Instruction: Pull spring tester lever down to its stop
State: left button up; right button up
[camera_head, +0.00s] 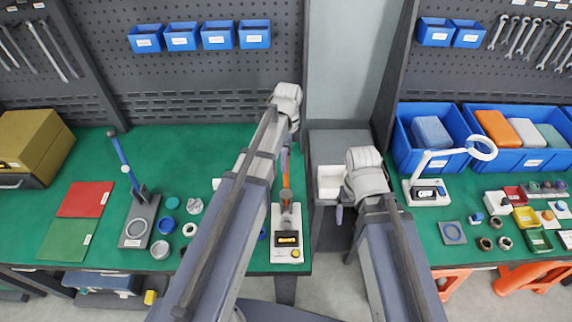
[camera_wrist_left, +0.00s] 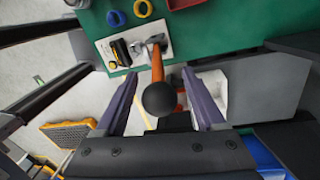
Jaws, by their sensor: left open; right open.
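The spring tester (camera_head: 286,248) has a pale base, a small dark display and a yellow button, and stands at the front right of the left green bench. Its orange lever (camera_head: 286,170) stands raised; my left arm hides the lever's far end in the head view. The left wrist view shows the tester (camera_wrist_left: 122,48) and the lever's round black knob (camera_wrist_left: 159,99). My left gripper (camera_wrist_left: 160,80) is open, with one purple finger on each side of the knob and visible gaps. My right gripper (camera_head: 339,214) points down over the gap between the benches, open and largely hidden by its arm.
A second device with a blue lever (camera_head: 123,160) and a grey base stands to the left, near small round parts. A grey cabinet with a white tray (camera_head: 330,182) is just right of the tester. A ring lamp (camera_head: 440,165) and blue bins (camera_head: 425,130) are farther right.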

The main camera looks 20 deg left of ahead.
pick_arm(q)
jog(key=shift+f, duration=0.15)
jog(key=shift+c, duration=0.3)
grip_shut()
dwell(1.1)
